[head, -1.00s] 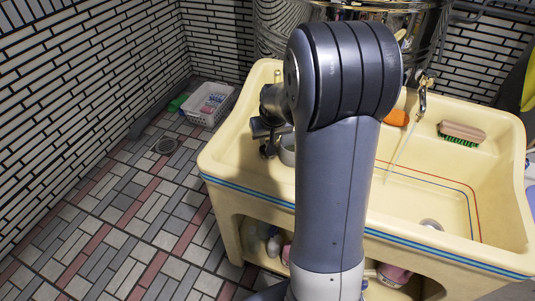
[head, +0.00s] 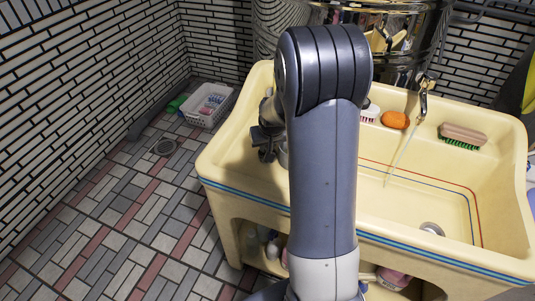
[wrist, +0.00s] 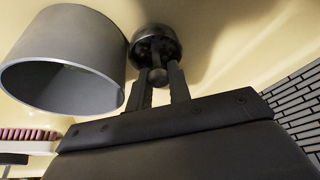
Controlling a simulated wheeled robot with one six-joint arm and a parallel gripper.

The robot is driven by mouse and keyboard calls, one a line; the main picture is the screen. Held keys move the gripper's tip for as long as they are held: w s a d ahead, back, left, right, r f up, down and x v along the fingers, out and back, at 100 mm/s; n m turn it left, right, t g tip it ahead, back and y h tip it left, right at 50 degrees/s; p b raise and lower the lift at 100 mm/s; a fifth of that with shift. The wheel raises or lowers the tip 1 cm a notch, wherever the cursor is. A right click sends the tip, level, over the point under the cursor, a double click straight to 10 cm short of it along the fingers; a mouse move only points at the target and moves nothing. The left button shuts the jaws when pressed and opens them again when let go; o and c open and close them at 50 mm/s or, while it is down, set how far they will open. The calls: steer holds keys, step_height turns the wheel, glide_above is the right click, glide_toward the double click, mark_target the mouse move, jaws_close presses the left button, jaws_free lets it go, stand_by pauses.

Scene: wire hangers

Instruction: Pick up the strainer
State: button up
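A dark, round, shiny piece that looks like the strainer (wrist: 155,43) shows at the top middle of the wrist view, with a small knob facing my gripper. My gripper (wrist: 160,84) has its two fingers standing a little apart, one on each side of the knob. Whether they press on it, I cannot tell. In the head view my gripper (head: 266,143) is over the left part of the cream sink (head: 228,165), partly behind my arm. The strainer cannot be made out in the head view.
A grey cup (wrist: 62,60) stands close left of my fingers; in the head view my arm mostly hides it. A pink-bristled brush (wrist: 28,137) shows at lower left. An orange item (head: 395,120) and green-bristled brush (head: 462,135) lie along the sink's back.

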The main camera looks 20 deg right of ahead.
jaws_close()
steer(key=shift+r, duration=0.1)
